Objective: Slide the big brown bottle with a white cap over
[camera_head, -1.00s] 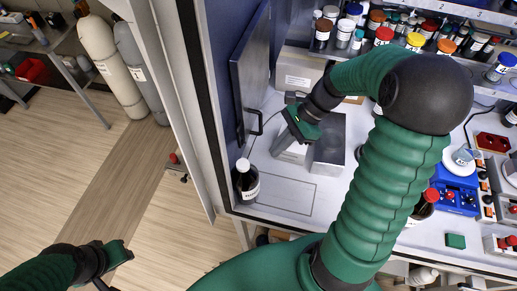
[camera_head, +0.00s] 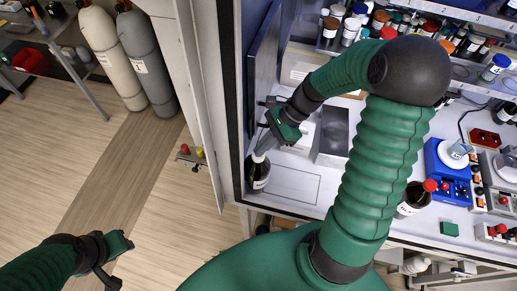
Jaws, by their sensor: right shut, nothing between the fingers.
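The big brown bottle (camera_head: 258,172) with a white label stands upright at the left front corner of the white worktop, by the cabinet's left side. Its white cap is mostly hidden behind my right gripper. My right gripper (camera_head: 266,147) is shut with nothing in it, and its fingertips are at the top of the bottle. I cannot tell whether they touch it.
A rectangle outline (camera_head: 292,183) marks bare worktop right of the bottle. A grey metal box (camera_head: 333,134) stands behind it. Another brown bottle with a red cap (camera_head: 413,200) stands right of my right arm. Shelves of jars line the back. A blue device (camera_head: 449,175) is at right.

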